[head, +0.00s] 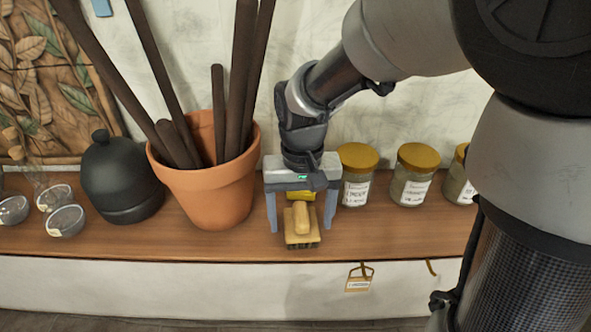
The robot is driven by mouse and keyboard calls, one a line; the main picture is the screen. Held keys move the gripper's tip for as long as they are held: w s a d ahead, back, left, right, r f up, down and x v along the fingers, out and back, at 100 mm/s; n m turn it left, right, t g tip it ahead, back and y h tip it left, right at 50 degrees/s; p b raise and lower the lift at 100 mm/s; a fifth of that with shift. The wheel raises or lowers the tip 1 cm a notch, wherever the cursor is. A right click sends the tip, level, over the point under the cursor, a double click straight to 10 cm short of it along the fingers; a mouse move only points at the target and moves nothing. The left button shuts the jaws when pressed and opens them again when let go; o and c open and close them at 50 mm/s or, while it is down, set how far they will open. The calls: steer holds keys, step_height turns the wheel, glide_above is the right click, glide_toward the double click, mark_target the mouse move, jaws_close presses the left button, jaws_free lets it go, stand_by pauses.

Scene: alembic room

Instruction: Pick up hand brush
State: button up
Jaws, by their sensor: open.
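The hand brush (302,222) lies on the wooden shelf near its front edge, with a pale yellow handle on top and dark bristles below. My gripper (301,223) is open and points down over it. One finger is to the left of the brush and the other to the right, with a gap visible on each side. A brighter yellow thing (301,196) shows just behind the brush, partly hidden by my gripper.
A terracotta pot (213,190) with dark sticks stands left of my gripper. A dark round bottle (120,180) and small glass vessels (66,219) are further left. Jars with yellow lids (357,176) stand close on the right. The shelf (400,235) is clear at front right.

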mark_target(301, 212)
steer(key=c, duration=1.2)
step_height(301, 212, up, 10)
steer(key=shift+r+p, duration=0.1)
steer(key=shift+p, duration=0.35)
steer(key=o, duration=0.6)
steer(key=c, duration=0.4)
